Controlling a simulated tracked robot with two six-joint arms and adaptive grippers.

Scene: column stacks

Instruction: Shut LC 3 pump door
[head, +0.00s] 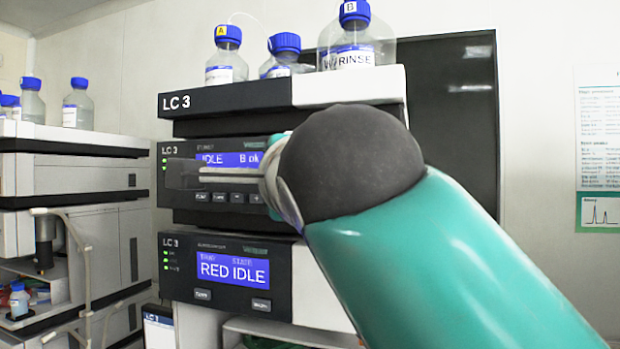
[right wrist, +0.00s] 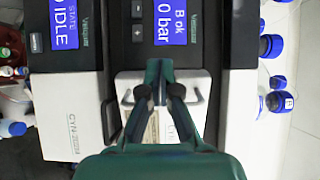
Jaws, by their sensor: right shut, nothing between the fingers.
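The LC 3 pump module (head: 180,185), with a blue IDLE display, is the middle unit of the LC 3 stack in the head view. In the right wrist view its display (right wrist: 170,22) reads 0 bar, with the picture turned sideways. A white front panel (right wrist: 133,82) lies beside the display, partly behind my gripper; I cannot tell how far the door stands open. My right gripper (head: 200,175) is in front of the pump display in the head view. Its fingers (right wrist: 158,66) are together and empty. My arm hides the pump's right side. My left gripper is out of view.
Blue-capped bottles (head: 345,57) stand on the stack's top. A lower LC 3 module (head: 200,290) reads RED IDLE. Another instrument stack (head: 70,175) stands at left, with a gap between. A dark panel (head: 455,110) is behind at right.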

